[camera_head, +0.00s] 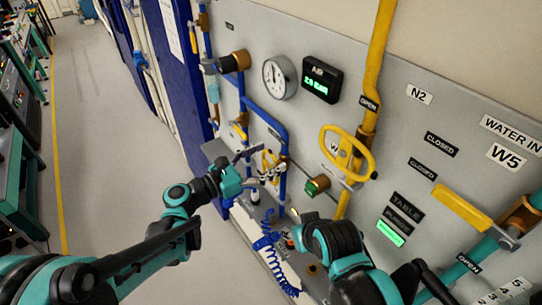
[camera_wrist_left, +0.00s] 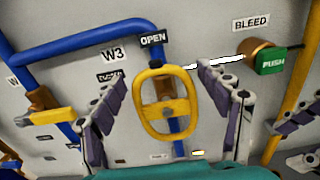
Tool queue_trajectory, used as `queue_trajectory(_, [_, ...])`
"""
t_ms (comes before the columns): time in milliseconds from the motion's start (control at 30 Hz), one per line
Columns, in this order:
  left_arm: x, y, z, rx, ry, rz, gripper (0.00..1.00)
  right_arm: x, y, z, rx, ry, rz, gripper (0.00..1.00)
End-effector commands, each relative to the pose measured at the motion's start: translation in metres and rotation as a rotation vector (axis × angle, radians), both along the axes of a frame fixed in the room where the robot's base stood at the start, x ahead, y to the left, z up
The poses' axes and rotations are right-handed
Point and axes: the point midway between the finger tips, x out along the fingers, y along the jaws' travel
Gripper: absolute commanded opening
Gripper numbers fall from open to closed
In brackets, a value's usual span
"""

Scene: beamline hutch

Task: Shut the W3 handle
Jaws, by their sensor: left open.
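The W3 handle is a yellow oval loop (camera_wrist_left: 187,118) on a blue pipe, in the middle of the left wrist view. Its long axis runs nearly upright along the pipe, with its top below the OPEN label (camera_wrist_left: 153,39). The W3 label (camera_wrist_left: 115,54) is to its upper left; a dark label below that is partly hidden by a finger. In the head view the handle (camera_head: 270,160) is small and partly covered. My left gripper (camera_head: 260,168) is open, its fingers apart on either side of the handle. My right gripper (camera_head: 293,237) is low in the head view, its fingers unclear.
A green PUSH button (camera_wrist_left: 271,61) marked BLEED is right of the handle. Another yellow handle (camera_wrist_left: 45,117) is at left. The panel also carries a gauge (camera_head: 280,77), a large yellow oval handle (camera_head: 347,153) and a coiled blue hose (camera_head: 270,250). Floor at left is clear.

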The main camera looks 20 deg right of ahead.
Motion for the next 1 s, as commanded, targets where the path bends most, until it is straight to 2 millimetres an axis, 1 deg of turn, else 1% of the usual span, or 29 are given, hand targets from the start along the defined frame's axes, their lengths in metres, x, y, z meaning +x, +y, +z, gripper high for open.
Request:
queue_trajectory(33, [0.0014,-0.0051,-0.0001,0.000,0.000,-0.001,0.75,0.0001,0.0000,-0.0004,0.000,0.000,0.000,0.40])
queue_trajectory(133, [0.0033,-0.0099,0.0001,0.000,-0.001,-0.001,0.75,0.0001,0.0000,-0.0005,0.000,0.000,0.000,0.40])
queue_trajectory(367, [0.0040,-0.0107,0.0003,0.001,-0.001,0.001,0.75,0.0001,0.0000,-0.0003,0.000,0.000,0.000,0.40])
queue_trajectory(400, [0.0039,-0.0106,0.0003,0.001,-0.001,0.001,0.73,0.0001,0.0000,-0.0003,0.000,0.000,0.000,0.40])
queue_trajectory(467, [0.0039,-0.0106,0.0003,0.001,-0.001,0.001,0.57,0.0001,0.0000,-0.0003,0.000,0.000,0.000,0.40])
queue_trajectory(500, [0.0039,-0.0105,0.0003,0.001,-0.001,0.001,0.46,0.0001,0.0000,-0.0003,0.000,0.000,0.000,0.40])
queue_trajectory(567, [0.0038,-0.0105,0.0003,0.002,-0.002,0.001,0.31,0.0001,0.0000,-0.0003,0.000,0.000,0.000,0.40])
queue_trajectory(600, [0.0039,-0.0105,0.0003,0.002,-0.002,0.001,0.27,0.0001,0.0000,-0.0003,0.000,0.000,0.000,0.40])
queue_trajectory(833, [0.0034,-0.0106,0.0001,0.004,-0.009,0.001,0.27,0.0002,0.0000,-0.0007,0.000,0.000,0.000,0.40])
queue_trajectory(1000, [0.0013,-0.0113,-0.0003,0.020,-0.052,0.001,0.27,0.0001,0.0000,-0.0025,0.000,0.000,0.000,0.40])
